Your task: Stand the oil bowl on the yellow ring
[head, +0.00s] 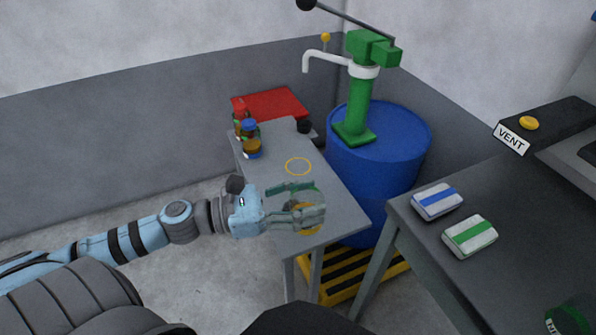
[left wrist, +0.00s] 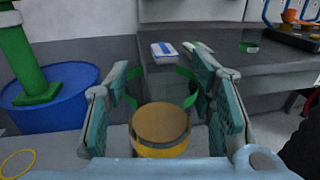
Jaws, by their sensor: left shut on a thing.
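The oil bowl (head: 316,214) is clear glass with a green band and amber oil in the bottom. My left gripper (head: 305,203) is shut on it, with one finger on each side; the glass is hard to make out. In the left wrist view the oil (left wrist: 160,124) shows between the fingers, and the bowl looks upright. The yellow ring (head: 298,166) is a thin outline flat on the grey side table (head: 280,150), beyond the bowl and apart from it. The ring also shows at the lower left of the left wrist view (left wrist: 17,163). My right gripper is not in view.
Several small bottles (head: 249,130) and a red sheet (head: 270,103) are at the table's far end. A blue drum (head: 380,155) with a green pump (head: 358,100) stands to the right. The table is clear around the ring. A dark bench (head: 500,205) holds two packets.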

